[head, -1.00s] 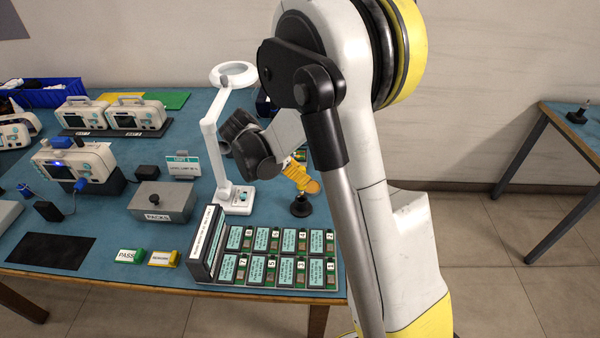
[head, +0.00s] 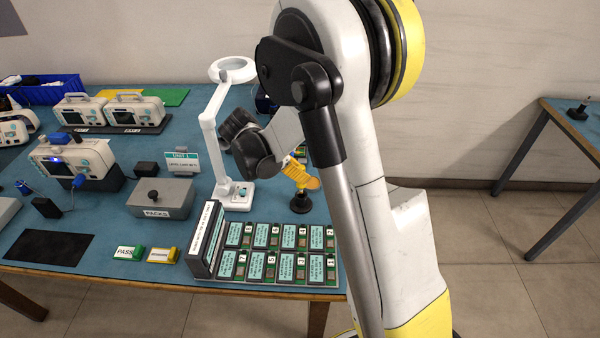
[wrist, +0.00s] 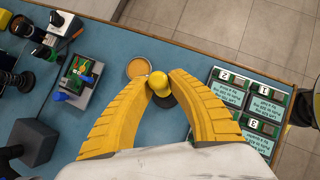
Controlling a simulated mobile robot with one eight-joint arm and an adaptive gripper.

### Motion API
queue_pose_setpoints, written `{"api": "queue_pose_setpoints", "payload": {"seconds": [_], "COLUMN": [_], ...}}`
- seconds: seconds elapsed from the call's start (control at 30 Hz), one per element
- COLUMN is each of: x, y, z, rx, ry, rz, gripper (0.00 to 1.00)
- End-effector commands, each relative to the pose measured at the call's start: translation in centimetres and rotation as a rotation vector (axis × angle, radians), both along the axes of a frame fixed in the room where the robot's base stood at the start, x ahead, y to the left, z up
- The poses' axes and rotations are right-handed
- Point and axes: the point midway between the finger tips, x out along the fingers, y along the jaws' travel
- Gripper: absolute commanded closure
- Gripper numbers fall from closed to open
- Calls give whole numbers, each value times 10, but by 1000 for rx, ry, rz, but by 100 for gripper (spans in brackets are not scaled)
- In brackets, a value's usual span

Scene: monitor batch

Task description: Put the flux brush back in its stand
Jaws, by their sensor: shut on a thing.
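In the wrist view, my gripper (wrist: 160,84) has its two yellow fingers closed around the flux brush (wrist: 158,80), of which only a rounded yellow top shows. The brush's stand, a black round base (wrist: 165,101), lies under it, partly hidden by the brush and fingers. In the head view, my gripper (head: 301,176) is just above the black stand (head: 301,203), near the right side of the blue bench. The fingers hide most of the brush there. I cannot tell whether its lower end is inside the stand.
A round orange-topped tin (wrist: 151,68) is close beside the brush. A green board in a holder (wrist: 80,74) is to the left. A white magnifier lamp (head: 235,192) stands left of my gripper. Several labelled modules (head: 275,252) fill a tray in front. The bench's edge is nearby.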

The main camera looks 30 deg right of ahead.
Motion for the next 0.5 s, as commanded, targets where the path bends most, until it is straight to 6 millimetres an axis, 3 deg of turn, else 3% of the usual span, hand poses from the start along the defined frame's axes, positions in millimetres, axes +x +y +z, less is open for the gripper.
{"api": "queue_pose_setpoints", "payload": {"seconds": [0.5], "x": [0], "y": [0], "z": [-11], "rx": [0], "ry": [0], "rz": [0], "gripper": [100]}}
